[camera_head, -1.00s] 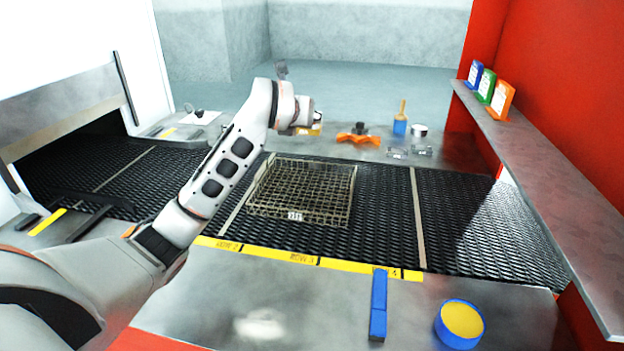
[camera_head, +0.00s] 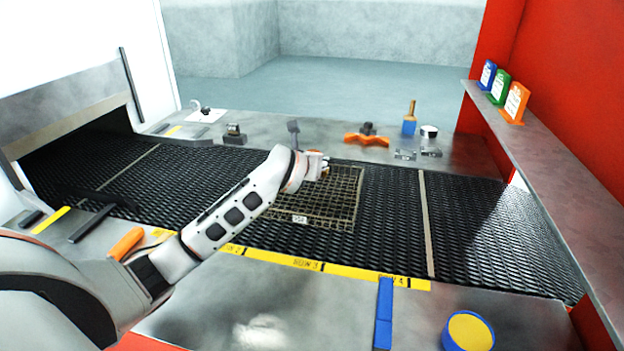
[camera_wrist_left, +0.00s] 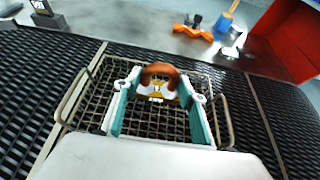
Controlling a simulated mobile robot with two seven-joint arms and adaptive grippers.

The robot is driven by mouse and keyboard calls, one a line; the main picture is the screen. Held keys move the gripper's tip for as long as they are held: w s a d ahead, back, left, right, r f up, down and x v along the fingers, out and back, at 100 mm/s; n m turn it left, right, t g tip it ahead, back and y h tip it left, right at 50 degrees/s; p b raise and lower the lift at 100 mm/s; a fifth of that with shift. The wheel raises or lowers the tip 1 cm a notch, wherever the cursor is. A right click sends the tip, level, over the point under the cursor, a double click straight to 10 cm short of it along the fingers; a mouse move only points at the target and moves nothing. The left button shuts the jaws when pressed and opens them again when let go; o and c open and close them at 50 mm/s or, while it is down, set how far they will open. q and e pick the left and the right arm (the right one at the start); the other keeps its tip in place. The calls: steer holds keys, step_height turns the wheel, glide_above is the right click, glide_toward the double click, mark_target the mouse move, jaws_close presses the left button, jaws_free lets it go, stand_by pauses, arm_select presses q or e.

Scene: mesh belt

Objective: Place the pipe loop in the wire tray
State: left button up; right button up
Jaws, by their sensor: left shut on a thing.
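The wire tray (camera_head: 338,205) lies on the dark mesh belt in the head view, partly behind my left arm. It fills the middle of the left wrist view (camera_wrist_left: 85,130). My left gripper (camera_head: 324,168) is over the tray's far part. In the left wrist view its teal-lined fingers (camera_wrist_left: 158,100) are shut on the pipe loop (camera_wrist_left: 160,72). The copper-brown loop arches up between them, with a yellow and white part below. The loop appears to be above the mesh floor; its exact height is unclear. My right gripper is not in view.
On the far ledge stand an orange bracket (camera_head: 366,139), a blue cup with a brush (camera_head: 409,125) and small metal parts (camera_head: 418,153). A blue bar (camera_head: 384,312) and a yellow-topped blue tub (camera_head: 468,331) are on the near ledge. The belt right of the tray is clear.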

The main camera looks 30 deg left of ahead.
arm_select(q)
steer(key=shift+f, duration=2.9)
steer(key=shift+f, duration=0.1)
steer(key=o, duration=1.5)
steer(key=shift+f, duration=0.1)
steer(key=shift+o, duration=0.2)
